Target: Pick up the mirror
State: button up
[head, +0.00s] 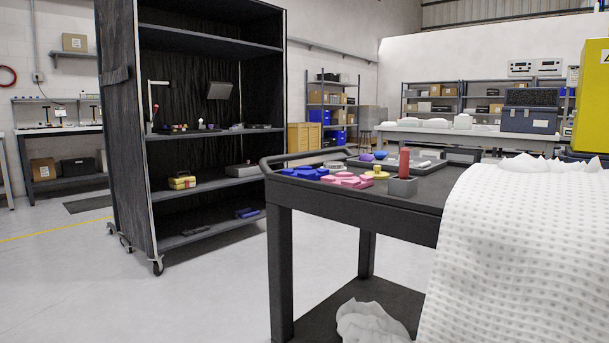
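No object in the head view can be surely told as the mirror. A tilted grey rectangular panel (219,90) stands at the back of a shelf in the black rack, and I cannot tell whether it is the mirror. A small pale round object (333,165) lies near the far edge of the dark cart (418,227), too small to identify. My gripper is not in view.
The cart carries blue pieces (305,173), pink pieces (348,181) and a red cylinder (404,161) in a grey block. A white dimpled sheet (525,250) drapes over its right side. The black rack (125,130) stands at left. Floor (190,300) between is clear.

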aim_at(331, 165)
jog(key=u, duration=0.5)
jog(key=k, duration=0.7)
jog(key=u, duration=0.85)
jog(key=k, duration=0.5)
jog(key=u, duration=0.5)
jog(key=i, duration=1.75)
jog(key=z, duration=1.25)
jog(key=i, duration=1)
jog(key=z, duration=1.1)
